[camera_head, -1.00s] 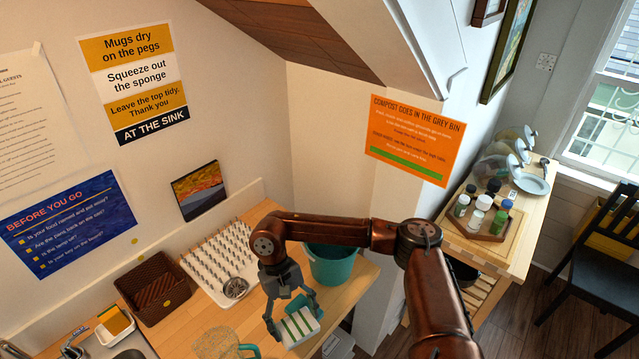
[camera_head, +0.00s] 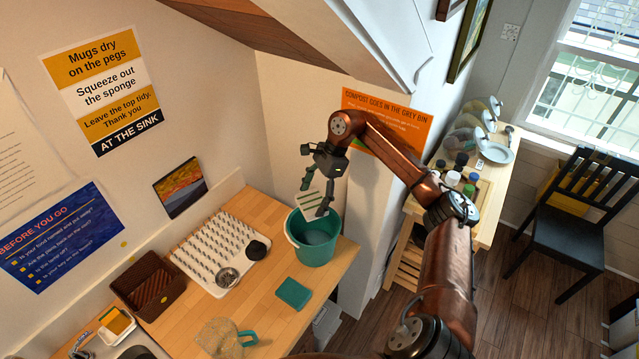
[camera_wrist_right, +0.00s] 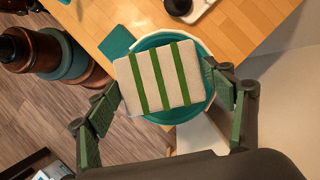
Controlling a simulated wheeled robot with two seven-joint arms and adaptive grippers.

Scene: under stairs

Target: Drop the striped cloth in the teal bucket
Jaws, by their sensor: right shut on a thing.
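The striped cloth (camera_head: 313,199), a pale folded block with green stripes, is held in my right gripper (camera_head: 315,197). The fingers press on two opposite sides of it. It hangs tilted over the teal bucket (camera_head: 312,252), near the rim's back edge in the head view. In the right wrist view the cloth (camera_wrist_right: 152,78) lies between the fingers, and the bucket's rim (camera_wrist_right: 176,116) shows around it below. The cloth hides most of the bucket's opening there. The bucket stands upright on the wooden counter. My left gripper is not in view.
A flat teal square (camera_head: 293,293) lies in front of the bucket. A white peg tray (camera_head: 213,255), a black round thing (camera_head: 258,250) and a brown basket (camera_head: 150,287) stand to the left. A jug with a teal handle (camera_head: 222,338) is nearer. The wall rises close behind the bucket.

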